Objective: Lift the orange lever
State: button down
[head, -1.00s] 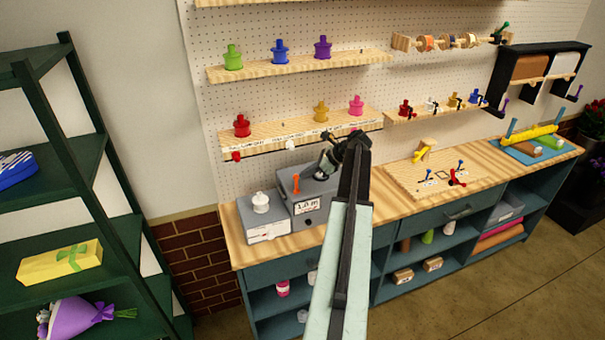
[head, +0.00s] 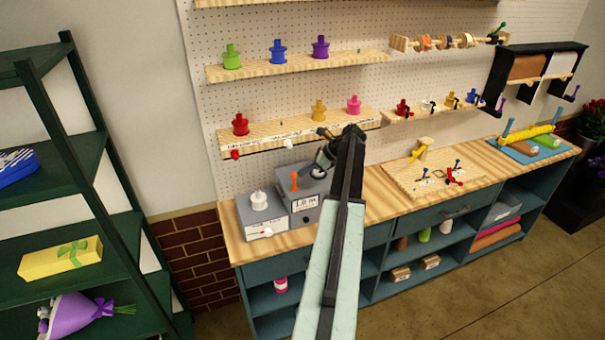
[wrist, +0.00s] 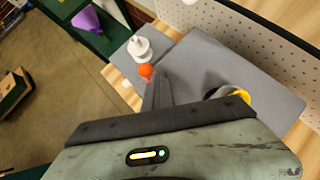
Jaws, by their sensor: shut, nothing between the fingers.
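The orange lever (head: 294,181) stands roughly upright at the left of the grey box (head: 307,218) on the bench in the head view. Its rounded orange knob (wrist: 146,72) also shows in the wrist view. My gripper (head: 317,173) is low over the box, just right of the lever, partly hidden by my arm. In the wrist view my shut gripper (wrist: 157,93) points toward the lever, its tip close beside or behind the knob; whether they touch I cannot tell. Nothing is held.
A lower grey box with a white spool-shaped piece (head: 259,201) stands left of the lever's box. A shelf with red, orange and pink pieces (head: 300,130) hangs above. The bench to the right holds a wooden board (head: 440,178) with small levers.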

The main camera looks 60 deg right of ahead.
jog(key=shift+w+a+r, duration=0.15)
jog(key=shift+w+a, duration=0.15)
dwell(0.6)
jog(key=shift+r+p, duration=0.2)
jog(key=shift+p, duration=0.1)
jog(key=shift+r+p, duration=0.5)
jog(key=shift+r, duration=0.05)
jog(key=shift+s, duration=0.1)
